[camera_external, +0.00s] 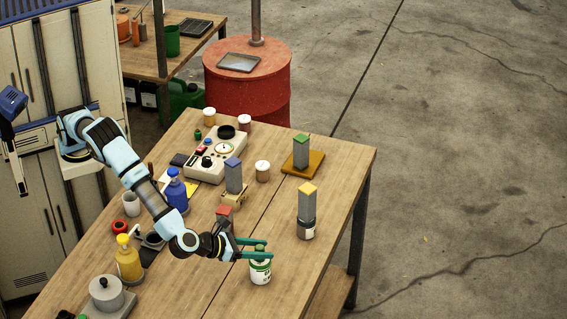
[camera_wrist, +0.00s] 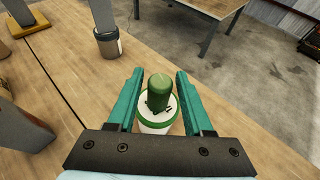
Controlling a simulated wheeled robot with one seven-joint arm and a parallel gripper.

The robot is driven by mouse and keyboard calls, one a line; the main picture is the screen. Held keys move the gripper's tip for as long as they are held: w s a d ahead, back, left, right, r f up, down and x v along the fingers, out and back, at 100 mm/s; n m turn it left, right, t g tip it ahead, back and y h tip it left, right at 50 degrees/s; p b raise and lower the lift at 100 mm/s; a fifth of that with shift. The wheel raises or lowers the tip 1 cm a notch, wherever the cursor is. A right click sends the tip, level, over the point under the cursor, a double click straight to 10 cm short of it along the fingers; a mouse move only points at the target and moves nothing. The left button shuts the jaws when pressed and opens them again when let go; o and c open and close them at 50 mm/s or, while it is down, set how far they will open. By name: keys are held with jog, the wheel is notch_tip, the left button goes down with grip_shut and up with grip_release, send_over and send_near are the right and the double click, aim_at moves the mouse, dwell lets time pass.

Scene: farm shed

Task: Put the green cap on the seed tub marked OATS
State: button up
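A green cylindrical cap (camera_wrist: 158,88) stands upright on top of a white tub with a green rim (camera_wrist: 155,128). In the external view, the cap (camera_external: 260,247) is partly hidden by my fingers, and the tub (camera_external: 260,272) shows a white and green label too small to read. My gripper (camera_wrist: 159,74) is open, its green fingers on either side of the cap with a visible gap on each side. It also shows over the tub in the external view (camera_external: 271,248). I cannot tell whether the cap is seated. I cannot read OATS on any tub.
A tub with a grey, yellow-topped post (camera_external: 307,202) stands right of my gripper. Grey posts with red (camera_external: 224,217), blue (camera_external: 233,176) and green (camera_external: 301,153) tops stand farther back. A yellow bottle (camera_external: 129,262) and blue bottle (camera_external: 176,193) are left. The table's right front is clear.

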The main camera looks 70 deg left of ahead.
jog(key=shift+o, duration=0.7)
jog(key=shift+r, duration=0.1)
jog(key=shift+s+r, duration=0.1)
jog(key=shift+r, duration=0.05)
jog(key=d+b+v, duration=0.1)
jog(key=b+v, duration=0.1)
jog(key=v, duration=0.9)
jog(key=shift+s+a+r+b, duration=0.15)
jog(key=shift+s+a+b, duration=0.25)
jog(key=shift+a, duration=0.1)
